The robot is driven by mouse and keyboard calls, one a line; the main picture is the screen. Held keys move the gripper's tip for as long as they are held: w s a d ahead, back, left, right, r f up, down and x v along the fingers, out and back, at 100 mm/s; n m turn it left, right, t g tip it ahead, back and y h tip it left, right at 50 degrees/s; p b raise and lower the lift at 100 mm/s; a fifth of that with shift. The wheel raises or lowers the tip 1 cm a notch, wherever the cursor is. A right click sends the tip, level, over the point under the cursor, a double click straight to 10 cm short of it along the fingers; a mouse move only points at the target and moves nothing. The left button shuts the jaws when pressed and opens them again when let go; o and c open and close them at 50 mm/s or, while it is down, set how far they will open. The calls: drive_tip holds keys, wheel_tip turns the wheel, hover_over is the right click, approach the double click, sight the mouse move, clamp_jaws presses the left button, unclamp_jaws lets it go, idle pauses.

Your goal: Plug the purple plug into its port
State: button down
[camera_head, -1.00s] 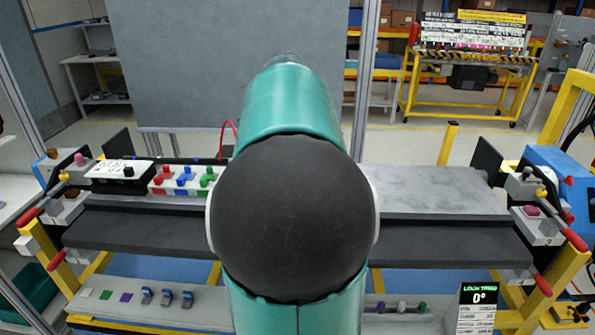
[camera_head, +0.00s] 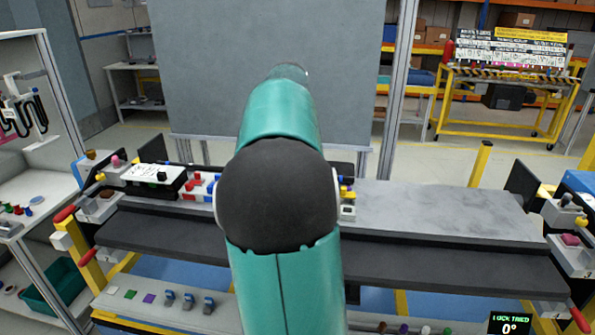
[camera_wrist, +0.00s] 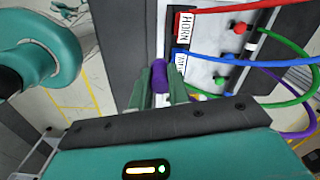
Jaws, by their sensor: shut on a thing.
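My gripper (camera_wrist: 160,96) shows in the wrist view, its two green-grey fingers shut on the purple plug (camera_wrist: 159,75). The plug sits between the fingertips, beside the left edge of a pale panel (camera_wrist: 204,72). A purple cable (camera_wrist: 297,118) curves at the right of the wrist view; its link to the plug is hidden. I cannot make out the purple port. In the head view my arm blocks the middle of the module, and the gripper and plug are hidden behind it.
The panel bears a red HORN label (camera_wrist: 184,26) and a blue label (camera_wrist: 181,61). Red (camera_wrist: 240,8), blue (camera_wrist: 230,59) and green (camera_wrist: 285,42) cables cross it. A dark ledge (camera_head: 430,260) runs along the bench. The grey bench top (camera_head: 440,210) at right is clear.

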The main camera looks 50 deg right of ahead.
drive_tip(key=w+d, duration=0.2)
drive_tip(key=w, duration=1)
drive_tip(key=shift+w, duration=0.35)
drive_tip(key=shift+f, duration=0.1)
drive_tip(key=shift+f, duration=2.85)
drive_tip(key=shift+f, duration=1.25)
drive_tip(key=shift+r, duration=0.1)
drive_tip(key=shift+r, duration=0.85)
drive_tip(key=shift+f, duration=0.8)
idle(0.5)
